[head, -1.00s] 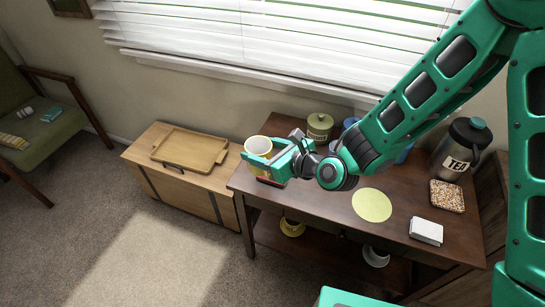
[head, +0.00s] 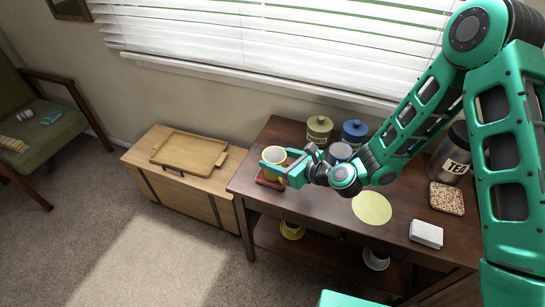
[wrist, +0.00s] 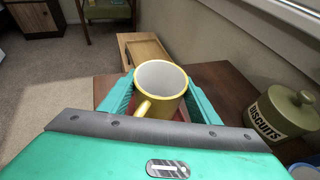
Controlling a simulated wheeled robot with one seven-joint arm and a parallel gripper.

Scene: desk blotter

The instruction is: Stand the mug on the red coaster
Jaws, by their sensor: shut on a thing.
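A yellow mug (head: 272,168) with a white inside is upright between the fingers of my gripper (head: 275,170), over the left end of the dark desk. In the wrist view the mug (wrist: 160,92) sits between both green fingers, its handle toward my palm. The red coaster (head: 263,182) lies on the desk under the mug, partly hidden by the mug and the fingers. Whether the mug's base touches the coaster or is a little above it, I cannot tell.
A green canister (head: 319,130), a blue canister (head: 354,133) and a grey-blue mug (head: 340,152) stand behind my gripper. A round yellow-green mat (head: 372,208), a white block (head: 426,234) and a speckled square (head: 447,198) lie to the right. A wooden tray (head: 190,152) is on the chest at left.

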